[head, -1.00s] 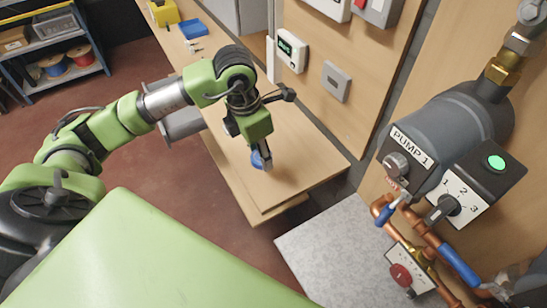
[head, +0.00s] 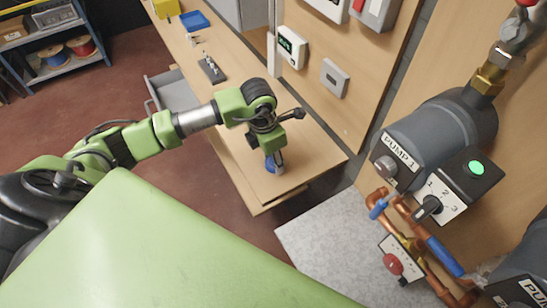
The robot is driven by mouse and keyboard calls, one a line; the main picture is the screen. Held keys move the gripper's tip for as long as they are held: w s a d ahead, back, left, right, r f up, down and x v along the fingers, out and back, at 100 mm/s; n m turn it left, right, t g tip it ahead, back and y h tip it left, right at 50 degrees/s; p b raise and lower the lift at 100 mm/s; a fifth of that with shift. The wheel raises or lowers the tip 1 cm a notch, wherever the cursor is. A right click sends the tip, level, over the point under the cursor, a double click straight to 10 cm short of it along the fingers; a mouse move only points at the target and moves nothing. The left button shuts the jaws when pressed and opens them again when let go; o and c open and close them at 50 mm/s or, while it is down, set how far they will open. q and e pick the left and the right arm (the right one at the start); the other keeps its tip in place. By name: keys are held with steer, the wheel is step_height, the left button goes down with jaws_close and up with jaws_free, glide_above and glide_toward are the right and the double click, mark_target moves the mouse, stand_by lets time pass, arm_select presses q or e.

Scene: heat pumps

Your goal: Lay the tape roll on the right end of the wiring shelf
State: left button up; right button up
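The wiring shelf (head: 308,160) is the long wooden top below the wall panel, and its right end is near the middle of the head view. The blue tape roll (head: 270,168) is at my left gripper's (head: 278,163) fingertips, low over that right end. The fingers appear closed on the roll and hide part of it. At this size I cannot tell whether the roll touches the wood. My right gripper is not in view.
Bare wood surrounds the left gripper. Farther back on the shelf are a black block with small parts (head: 211,69), a blue tray (head: 194,21) and a yellow bin (head: 165,8). A grey drawer (head: 172,92) stands open. Pump pipework (head: 410,225) is at right.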

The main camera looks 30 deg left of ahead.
mark_target(268, 165)
arm_select(q)
steer(key=o, duration=1.1)
steer(key=shift+f, duration=0.1)
steer(key=shift+c, duration=0.2)
step_height(268, 165, up, 12)
steer(key=s+b, duration=0.1)
steer(key=b, duration=0.2)
steer(key=shift+s+a+b, duration=0.3)
steer(key=shift+a, duration=0.15)
